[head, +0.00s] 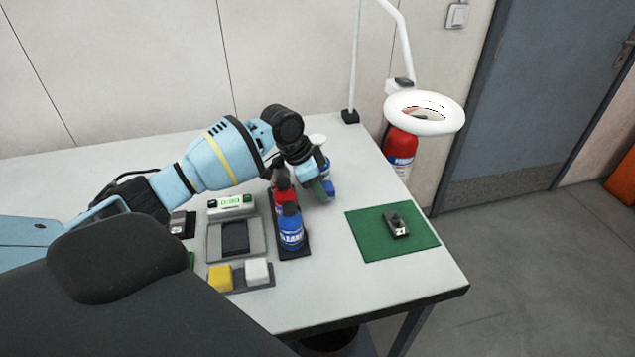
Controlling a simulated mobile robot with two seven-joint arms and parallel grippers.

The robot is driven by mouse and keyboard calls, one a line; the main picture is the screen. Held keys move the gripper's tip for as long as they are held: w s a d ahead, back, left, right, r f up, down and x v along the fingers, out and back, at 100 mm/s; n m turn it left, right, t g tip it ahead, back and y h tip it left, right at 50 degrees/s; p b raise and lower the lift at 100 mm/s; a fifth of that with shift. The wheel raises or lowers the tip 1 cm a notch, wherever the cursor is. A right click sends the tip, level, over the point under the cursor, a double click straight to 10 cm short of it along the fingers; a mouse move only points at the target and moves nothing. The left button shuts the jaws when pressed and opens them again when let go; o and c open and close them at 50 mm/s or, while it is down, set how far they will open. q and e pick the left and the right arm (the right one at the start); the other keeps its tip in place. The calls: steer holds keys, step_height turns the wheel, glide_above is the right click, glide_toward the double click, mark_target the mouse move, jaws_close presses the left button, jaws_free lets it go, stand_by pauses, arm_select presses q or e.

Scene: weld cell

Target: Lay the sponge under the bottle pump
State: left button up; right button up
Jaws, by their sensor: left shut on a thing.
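My left gripper (312,180) reaches in over the table and points down beside the bottles. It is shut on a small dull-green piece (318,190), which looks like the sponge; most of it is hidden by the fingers. A blue bottle (328,185) stands right behind the gripper, partly covered by it. A white pump head (317,138) shows above the wrist and seems to belong to that bottle. I cannot tell whether the green piece touches the bottle or the table. My right gripper is not in view.
A dark tray (296,255) holds a red bottle (280,197) and a blue bottle (291,230). Yellow (220,278) and white (257,272) blocks sit nearer. A green mat (370,241) bears a small grey device (396,226). A ring lamp (424,112) overhangs the table's right edge.

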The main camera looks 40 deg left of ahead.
arm_select(q)
steer(key=o, duration=1)
steer(key=shift+o, duration=0.2)
steer(key=shift+r, duration=0.35)
steer(key=v, duration=1.2)
steer(key=shift+r+p, duration=0.25)
steer(key=shift+p, duration=0.2)
steer(key=shift+w+d, duration=0.1)
